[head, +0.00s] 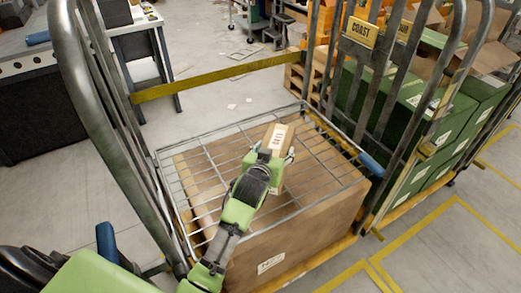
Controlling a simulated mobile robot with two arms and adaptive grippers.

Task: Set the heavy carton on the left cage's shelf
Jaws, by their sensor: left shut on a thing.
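My left gripper (271,160) is shut on the heavy carton (278,136), a small tan box with red print on a pale label. My right gripper is not in view.
A large brown box (325,222) fills the cage below the shelf. A yellow bar (215,77) crosses the cage's far side. A cage with a COAST sign (362,31) and green boxes (408,100) stands at the right. The shelf around the carton is clear.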

